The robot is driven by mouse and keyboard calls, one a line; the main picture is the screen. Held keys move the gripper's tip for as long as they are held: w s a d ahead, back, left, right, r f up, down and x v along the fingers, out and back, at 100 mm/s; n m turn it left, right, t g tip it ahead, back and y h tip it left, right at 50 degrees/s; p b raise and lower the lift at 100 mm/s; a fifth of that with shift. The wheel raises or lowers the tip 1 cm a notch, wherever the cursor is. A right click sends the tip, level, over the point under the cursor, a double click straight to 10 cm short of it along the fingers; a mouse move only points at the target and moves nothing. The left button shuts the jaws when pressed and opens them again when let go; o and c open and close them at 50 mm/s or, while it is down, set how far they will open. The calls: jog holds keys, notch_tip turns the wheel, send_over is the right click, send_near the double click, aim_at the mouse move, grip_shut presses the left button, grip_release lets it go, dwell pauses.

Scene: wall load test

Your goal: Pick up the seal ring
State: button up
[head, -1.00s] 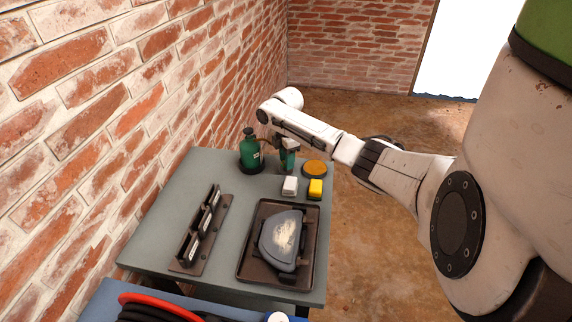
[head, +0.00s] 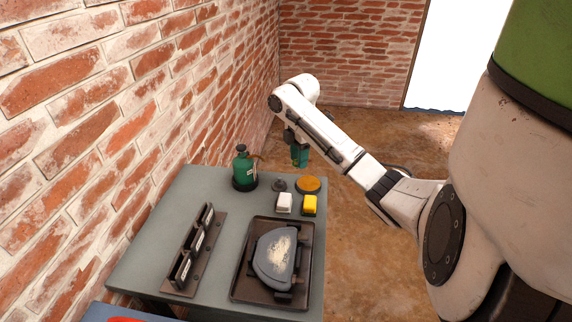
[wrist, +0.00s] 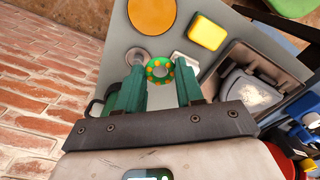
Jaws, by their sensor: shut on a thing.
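The seal ring (wrist: 160,71) is a small green ring with orange dots. In the wrist view it sits between the tips of my gripper's two green fingers (wrist: 160,73). My gripper is shut on it. In the head view my gripper (head: 299,161) hangs above the far end of the grey table (head: 150,222), and the ring is too small to make out clearly. A small round grey base (head: 279,185) stands on the table below; it also shows in the wrist view (wrist: 137,57).
A black rack (head: 197,248) and a dark tray (head: 240,289) holding a grey part stand nearer. A brick wall (head: 110,110) borders the left.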

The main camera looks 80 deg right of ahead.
jog(key=s+a+r+p, duration=0.2)
jog(key=s+r, duration=0.1)
jog(key=s, duration=0.4)
jog(key=shift+p, duration=0.35)
jog(key=shift+s, duration=0.1)
